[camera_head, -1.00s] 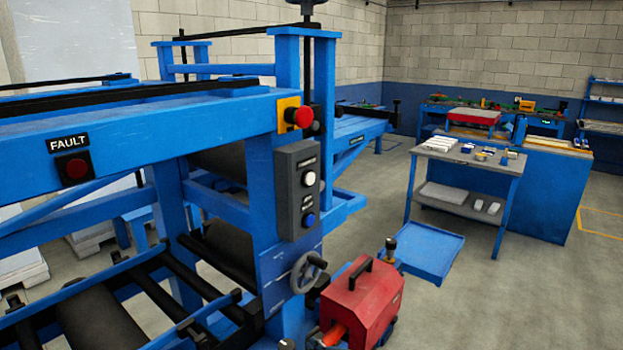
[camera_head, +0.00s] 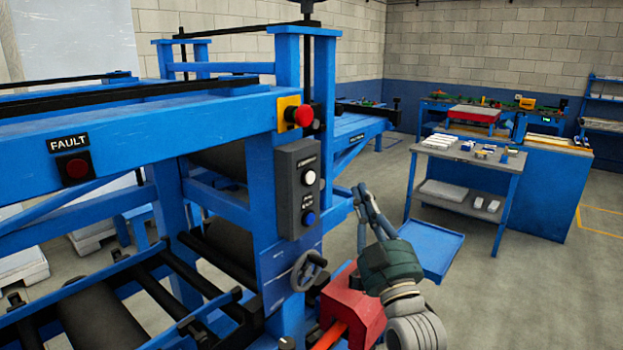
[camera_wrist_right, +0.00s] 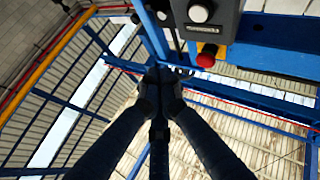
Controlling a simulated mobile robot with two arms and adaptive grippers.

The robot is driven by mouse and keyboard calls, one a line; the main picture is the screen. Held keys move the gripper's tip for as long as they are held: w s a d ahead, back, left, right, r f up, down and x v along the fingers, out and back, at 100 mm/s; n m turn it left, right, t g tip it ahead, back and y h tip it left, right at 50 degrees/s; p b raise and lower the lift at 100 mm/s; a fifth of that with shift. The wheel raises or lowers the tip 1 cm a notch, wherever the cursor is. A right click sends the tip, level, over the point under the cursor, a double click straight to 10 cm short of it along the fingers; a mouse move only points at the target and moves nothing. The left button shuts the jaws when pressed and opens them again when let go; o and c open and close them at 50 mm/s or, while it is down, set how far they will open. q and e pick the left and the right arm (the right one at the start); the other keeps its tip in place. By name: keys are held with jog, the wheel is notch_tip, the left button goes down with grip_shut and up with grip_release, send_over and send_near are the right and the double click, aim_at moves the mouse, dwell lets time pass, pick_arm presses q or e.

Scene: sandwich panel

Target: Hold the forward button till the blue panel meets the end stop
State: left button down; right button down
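A grey control box (camera_head: 294,205) is mounted on the blue machine post. It carries a white button (camera_head: 310,177) above a blue button (camera_head: 309,218); their labels are too small to read surely. My right gripper (camera_head: 360,190) is to the right of the box, apart from both buttons, fingers pointing up and together, with nothing between them. In the right wrist view the fingertips (camera_wrist_right: 159,74) meet below a white button (camera_wrist_right: 198,13). My left gripper is not in view. I cannot make out the blue panel or the end stop.
A red stop button (camera_head: 303,116) on a yellow plate sits above the box. A handwheel (camera_head: 308,270) and a red toolbox-like unit (camera_head: 349,302) are below, the latter partly behind my right arm. A blue tray (camera_head: 430,250) and work table (camera_head: 470,158) stand right.

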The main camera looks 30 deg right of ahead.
aim_at(310, 178)
jog(key=shift+w, duration=0.1)
jog(key=w+a, duration=0.3)
jog(key=w, duration=0.5)
jog(key=shift+a, duration=0.2)
jog(key=shift+w, duration=0.2)
dwell(1.3)
jog(key=shift+w+a, duration=0.15)
jog(key=shift+w, duration=0.1)
